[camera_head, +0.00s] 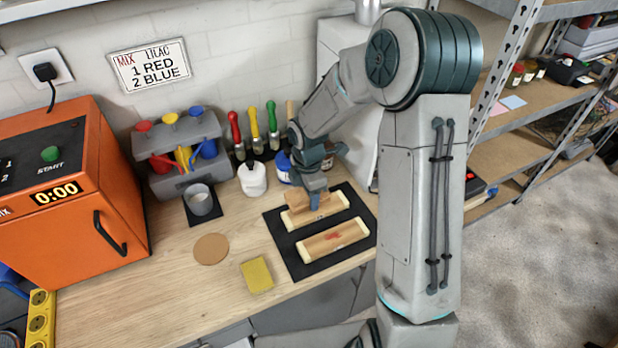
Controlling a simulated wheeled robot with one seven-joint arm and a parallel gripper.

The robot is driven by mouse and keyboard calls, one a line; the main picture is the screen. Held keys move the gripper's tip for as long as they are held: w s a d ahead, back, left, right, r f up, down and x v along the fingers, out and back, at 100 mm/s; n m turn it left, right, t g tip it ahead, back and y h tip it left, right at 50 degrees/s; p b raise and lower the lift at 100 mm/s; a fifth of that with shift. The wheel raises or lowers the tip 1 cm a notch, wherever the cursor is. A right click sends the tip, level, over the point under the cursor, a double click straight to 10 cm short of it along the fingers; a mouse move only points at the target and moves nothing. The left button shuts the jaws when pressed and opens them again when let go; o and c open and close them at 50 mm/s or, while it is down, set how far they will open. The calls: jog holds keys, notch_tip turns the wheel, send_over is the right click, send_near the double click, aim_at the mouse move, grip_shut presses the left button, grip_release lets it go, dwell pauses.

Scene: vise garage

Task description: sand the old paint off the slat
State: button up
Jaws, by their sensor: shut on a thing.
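Two pale wooden slats lie on a black mat (292,262) on the workbench. The front slat (313,246) is tan with cream ends and has a small red patch near its middle. The rear slat (338,199) also has cream ends and is partly covered. My gripper (315,201) points down over the rear slat and is shut on a small brown block (326,207). The block is at or just above the rear slat; I cannot tell whether they touch. The fingers and block hide the middle of the rear slat.
A yellow sponge-like pad (257,275) and a round brown disc (211,249) lie on the bench (160,285). An orange machine (70,190) is at left; shelving (515,125) at right.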

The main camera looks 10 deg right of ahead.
jog(key=shift+r+p, duration=1.15)
jog(key=shift+r, duration=0.6)
jog(key=shift+d, duration=0.1)
